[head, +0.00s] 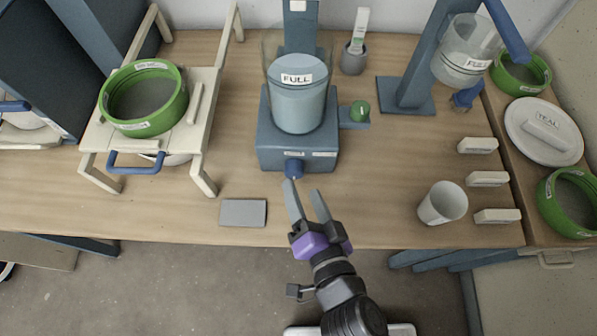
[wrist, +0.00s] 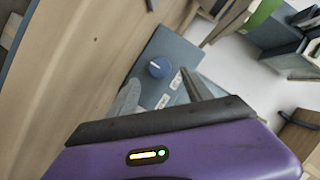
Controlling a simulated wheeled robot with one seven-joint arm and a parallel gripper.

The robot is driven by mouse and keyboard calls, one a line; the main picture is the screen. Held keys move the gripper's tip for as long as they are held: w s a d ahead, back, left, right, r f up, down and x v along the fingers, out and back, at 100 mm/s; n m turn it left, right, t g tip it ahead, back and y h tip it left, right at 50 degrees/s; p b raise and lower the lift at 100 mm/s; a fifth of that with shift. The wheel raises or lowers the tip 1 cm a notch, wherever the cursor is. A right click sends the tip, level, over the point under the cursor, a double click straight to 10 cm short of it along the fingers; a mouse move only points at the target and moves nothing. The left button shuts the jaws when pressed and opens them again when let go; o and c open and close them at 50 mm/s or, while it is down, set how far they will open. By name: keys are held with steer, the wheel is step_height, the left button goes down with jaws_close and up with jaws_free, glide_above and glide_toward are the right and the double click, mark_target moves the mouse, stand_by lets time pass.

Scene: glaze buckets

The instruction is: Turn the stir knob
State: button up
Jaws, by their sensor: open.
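The stir knob (head: 294,169) is a small blue round knob on the front face of the blue-grey stirrer base (head: 264,158). In the wrist view the knob (wrist: 160,68) shows a white pointer line and lies ahead of the fingers, beside two white labels. A clear jar labelled FULL (head: 300,108) with pale blue content stands on the base. My gripper (head: 305,197) has a purple body and grey fingers. It is open and empty, just in front of the knob, with the left fingertip close to it in the head view; I cannot tell whether they touch.
A grey plate (head: 243,213) lies at the table's front edge, left of my gripper. A white cup (head: 443,203) and several pale labelled blocks are at the right. A cream stand (head: 205,140) holds a green-rimmed sieve (head: 143,98) at left.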

mark_target(296, 175)
steer(key=shift+p+x, duration=0.4)
steer(key=shift+x, duration=2.2)
jaws_close()
steer(key=shift+r+n, duration=0.15)
steer(key=shift+n, duration=0.15)
